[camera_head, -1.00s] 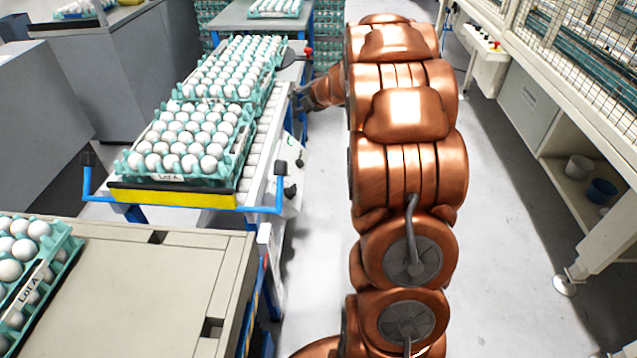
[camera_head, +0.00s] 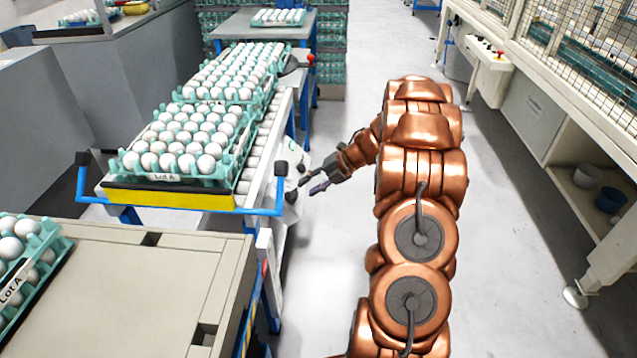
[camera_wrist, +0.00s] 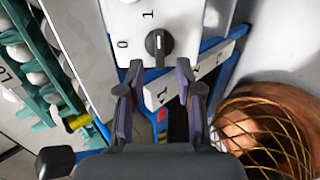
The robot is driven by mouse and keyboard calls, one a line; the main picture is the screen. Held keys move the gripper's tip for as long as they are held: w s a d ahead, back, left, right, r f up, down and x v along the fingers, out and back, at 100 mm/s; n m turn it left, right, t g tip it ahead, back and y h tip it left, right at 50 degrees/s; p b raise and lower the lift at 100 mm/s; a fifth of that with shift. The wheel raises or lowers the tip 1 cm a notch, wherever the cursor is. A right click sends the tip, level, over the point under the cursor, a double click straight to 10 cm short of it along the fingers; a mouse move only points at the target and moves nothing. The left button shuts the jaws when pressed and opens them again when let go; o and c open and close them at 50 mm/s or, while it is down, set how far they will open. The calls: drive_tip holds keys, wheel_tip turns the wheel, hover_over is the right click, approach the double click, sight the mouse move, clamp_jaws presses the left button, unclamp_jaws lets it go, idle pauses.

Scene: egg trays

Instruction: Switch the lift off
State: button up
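The lift's rotary switch (camera_wrist: 158,45) is a black knob on a white panel (camera_wrist: 190,14) marked 0 and 1. The knob's white line points up in the wrist view, nearer the 1 than the 0. My gripper (camera_wrist: 158,80) is open and empty, its two fingers spread below the knob in that picture, apart from it. In the head view my gripper (camera_head: 310,180) is just right of the roller lift (camera_head: 272,135), beside its white side panel (camera_head: 291,158). The knob cannot be made out there.
Egg trays (camera_head: 238,160) sit on the lift. A blue handle (camera_head: 263,211) with black ends sticks out near my gripper. A beige table (camera_head: 130,290) stands in front. The floor (camera_head: 325,250) right of the lift is clear; a white bench (camera_head: 585,130) lines the right.

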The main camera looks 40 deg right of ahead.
sight(297, 194)
drive_tip(key=shift+b+x, duration=0.9)
drive_tip(key=shift+x, duration=1.8)
clamp_jaws()
drive_tip(key=shift+f, duration=0.1)
